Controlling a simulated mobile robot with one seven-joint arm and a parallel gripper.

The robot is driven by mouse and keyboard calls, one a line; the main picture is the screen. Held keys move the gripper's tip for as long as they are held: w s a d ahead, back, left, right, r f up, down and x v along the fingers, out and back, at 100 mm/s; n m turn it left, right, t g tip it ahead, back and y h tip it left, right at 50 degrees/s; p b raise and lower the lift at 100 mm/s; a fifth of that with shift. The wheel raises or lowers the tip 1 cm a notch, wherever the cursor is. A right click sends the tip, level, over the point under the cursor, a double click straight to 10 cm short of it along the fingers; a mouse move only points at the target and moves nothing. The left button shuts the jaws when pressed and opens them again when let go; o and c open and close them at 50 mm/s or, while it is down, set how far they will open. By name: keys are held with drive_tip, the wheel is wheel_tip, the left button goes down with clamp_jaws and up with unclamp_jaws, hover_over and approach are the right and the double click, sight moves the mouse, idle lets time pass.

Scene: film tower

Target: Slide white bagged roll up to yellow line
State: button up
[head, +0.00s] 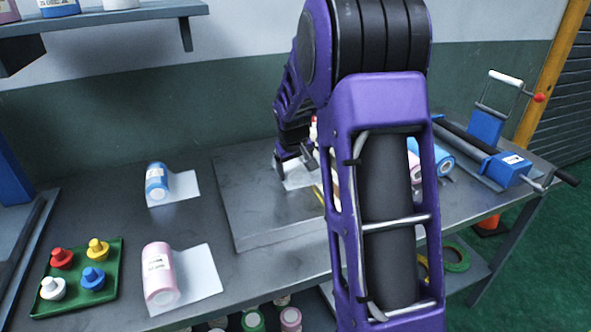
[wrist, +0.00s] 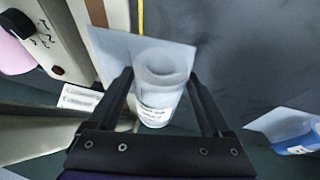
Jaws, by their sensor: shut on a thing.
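The white bagged roll (wrist: 158,100) stands out between the two fingers of my gripper (wrist: 165,95) in the wrist view, with a finger along each side. My gripper is shut on it. A pale flat sheet (wrist: 115,48) spreads from the roll. The yellow line (wrist: 141,18) is thin and runs down to the sheet's far edge; I cannot tell whether it continues beneath. In the head view my gripper (head: 294,165) is low over the raised grey plate (head: 262,215), by a white sheet (head: 298,180). The yellow line (head: 318,194) shows just right of it, partly hidden by my arm.
A blue roll (head: 157,183) and a pink roll (head: 160,275) lie on sheets at the left. A green tray (head: 115,262) holds coloured knobs. A blue device with a rod (head: 507,168) is at the right. A machine with a black knob (wrist: 17,24) borders the wrist view's left.

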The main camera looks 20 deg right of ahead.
drive_tip(key=o, duration=1.5)
drive_tip(key=p+v, duration=0.2)
drive_tip(key=v, duration=1.5)
drive_tip(key=shift+r, duration=0.25)
